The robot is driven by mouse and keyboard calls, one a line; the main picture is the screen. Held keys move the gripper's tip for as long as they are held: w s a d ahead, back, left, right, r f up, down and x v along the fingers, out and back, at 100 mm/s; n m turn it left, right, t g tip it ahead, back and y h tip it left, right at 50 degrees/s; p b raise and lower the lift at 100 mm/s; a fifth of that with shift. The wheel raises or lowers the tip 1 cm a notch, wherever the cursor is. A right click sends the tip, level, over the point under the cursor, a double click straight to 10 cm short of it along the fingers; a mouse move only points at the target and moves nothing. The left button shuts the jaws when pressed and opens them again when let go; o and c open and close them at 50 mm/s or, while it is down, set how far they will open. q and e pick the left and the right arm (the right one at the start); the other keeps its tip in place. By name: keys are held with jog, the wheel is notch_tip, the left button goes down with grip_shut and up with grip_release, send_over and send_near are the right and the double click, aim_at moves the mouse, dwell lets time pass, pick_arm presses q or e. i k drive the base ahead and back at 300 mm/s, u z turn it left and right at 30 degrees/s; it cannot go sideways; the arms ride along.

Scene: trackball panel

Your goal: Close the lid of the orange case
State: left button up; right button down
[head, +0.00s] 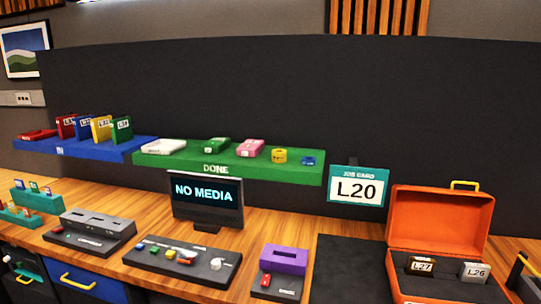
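The orange case (438,303) stands on the right side of the wooden bench, partly cut off by the bottom edge. Its orange lid (432,218) is open and stands about upright at the back, with a yellow handle (465,184) at its top edge. Inside, on a dark lining, sit a brown cartridge marked L27 (422,265) and a grey one marked L26 (474,272). Neither gripper's opening is clear.
A dark mat (345,265) lies left of the case. A job card reading L20 (358,187) stands behind it. A purple-topped device (285,259), a control panel (180,257) and a NO MEDIA screen (207,194) stand further left. A green shelf (300,176) holds several items.

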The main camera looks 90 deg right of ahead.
aim_at(428, 219)
jog(key=z, duration=2.35)
